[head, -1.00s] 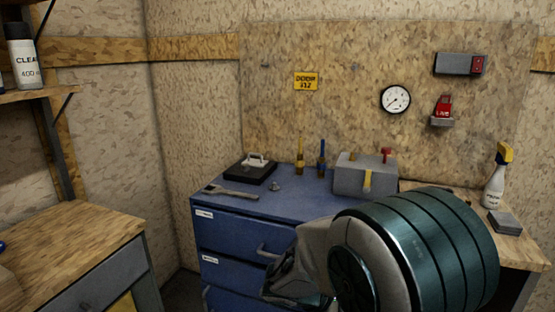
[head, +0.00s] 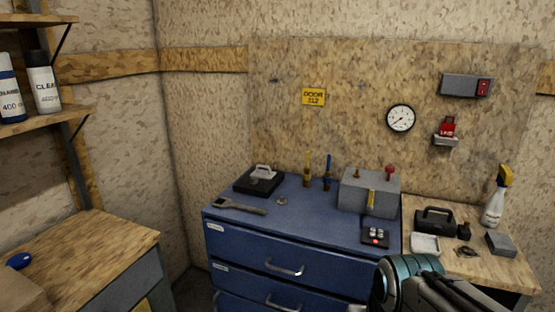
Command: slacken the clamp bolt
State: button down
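An adjustable wrench (head: 240,206) lies flat on the blue drawer cabinet's top (head: 310,215), near its left front edge. A grey block (head: 357,195) stands at the back right of that top, with a small brass-coloured piece (head: 357,173) and a red knob (head: 389,172) on it and a yellow lever (head: 371,199) on its front. A black plate with a grey handled piece (head: 262,174) sits at the back left. I cannot tell which part is the clamp bolt. My arm shows at the bottom right; my gripper is out of view.
A small round metal piece (head: 282,201), two upright tools (head: 327,175) and a dark button box (head: 375,236) share the cabinet top. The wooden bench (head: 490,265) at right holds a black case, white tray and spray bottle. A wooden worktop (head: 80,255) stands left.

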aim_at(254, 179)
jog(key=k, duration=0.45)
jog(key=u, duration=0.85)
jog(key=i, duration=2)
jog(key=z, duration=0.75)
